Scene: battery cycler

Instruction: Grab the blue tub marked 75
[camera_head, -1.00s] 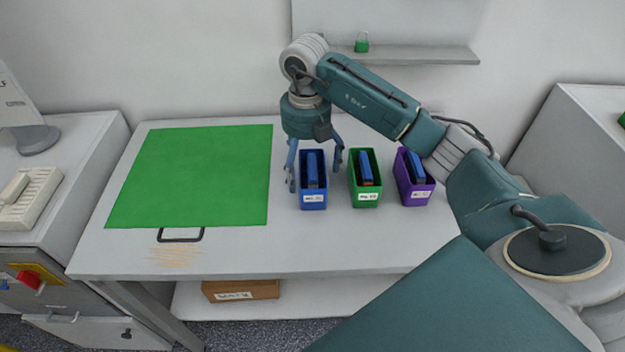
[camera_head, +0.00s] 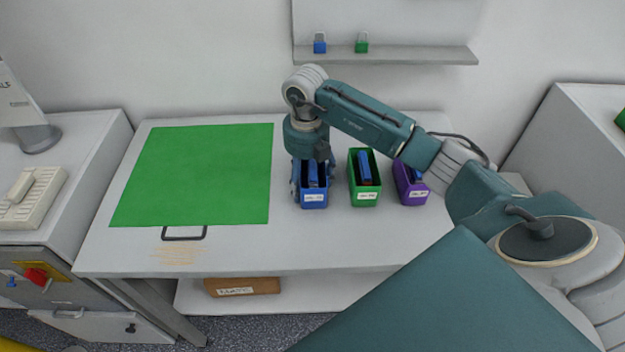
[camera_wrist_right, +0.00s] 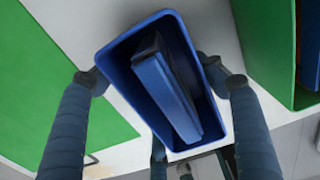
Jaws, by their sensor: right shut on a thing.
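The blue tub (camera_head: 314,203) stands on the white table, with a white label on its front that is too small to read. A blue block lies inside it. My right gripper (camera_head: 312,183) reaches down from above, with its fingers around the tub's sides, shut on it. In the right wrist view the blue tub (camera_wrist_right: 190,35) is between the fingers, and the blue block (camera_wrist_right: 165,90) sits tilted in it. My left gripper is not in view.
A green tub (camera_head: 364,199) and a purple tub (camera_head: 412,197) stand to the right, each holding a blue block. A green mat (camera_head: 195,175) covers the table's left part. A shelf (camera_head: 400,56) with two padlocks hangs behind. A cardboard box (camera_head: 242,287) lies below.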

